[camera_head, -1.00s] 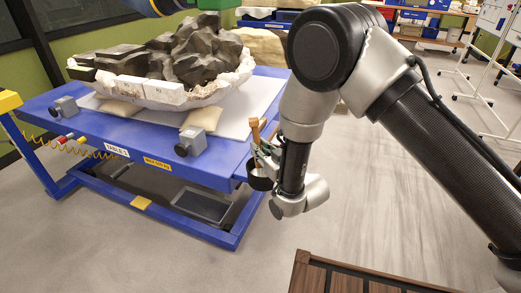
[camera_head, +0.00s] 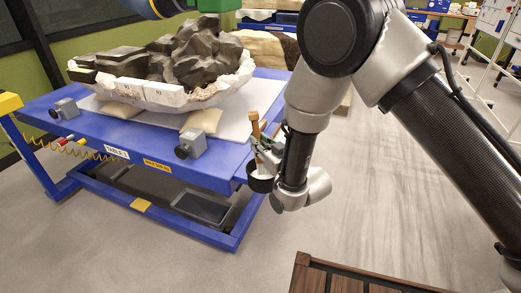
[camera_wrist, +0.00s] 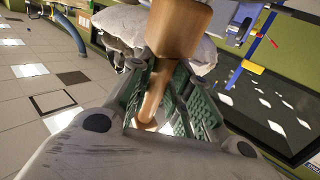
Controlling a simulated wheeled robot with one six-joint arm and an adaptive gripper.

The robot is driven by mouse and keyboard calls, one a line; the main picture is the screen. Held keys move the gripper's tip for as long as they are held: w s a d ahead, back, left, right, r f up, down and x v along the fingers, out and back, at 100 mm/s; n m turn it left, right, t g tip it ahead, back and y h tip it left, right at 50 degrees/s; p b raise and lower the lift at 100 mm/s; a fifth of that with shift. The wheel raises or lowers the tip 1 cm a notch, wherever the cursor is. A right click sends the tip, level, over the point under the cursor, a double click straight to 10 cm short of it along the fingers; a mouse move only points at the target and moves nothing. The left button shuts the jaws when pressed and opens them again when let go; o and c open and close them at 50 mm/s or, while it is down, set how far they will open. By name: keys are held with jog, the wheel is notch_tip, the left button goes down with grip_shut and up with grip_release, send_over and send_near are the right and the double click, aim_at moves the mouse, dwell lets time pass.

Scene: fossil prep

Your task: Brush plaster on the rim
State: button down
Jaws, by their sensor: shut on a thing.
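A dark fossil block (camera_head: 205,55) sits in a white plaster jacket with a pale rim (camera_head: 215,91), on the blue table. Part of a pale, rounded mass, which looks like the jacket (camera_wrist: 125,20), shows in the wrist view behind the handle. My gripper (camera_head: 262,152) is beyond the table's near right corner, right of the jacket and apart from it. It is shut on the brush, whose wooden handle (camera_head: 255,126) stands nearly upright. In the wrist view the handle (camera_wrist: 175,35) runs between the green finger pads (camera_wrist: 160,95). The bristles cannot be made out.
The blue table (camera_head: 228,160) has grey clamps (camera_head: 192,143) on its near edge, and tan pads (camera_head: 203,121) under the jacket. A dark wooden slatted piece (camera_head: 315,272) stands in front. The floor to the right is open.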

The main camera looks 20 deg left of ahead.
aim_at(257, 123)
jog(key=shift+r, duration=3.35)
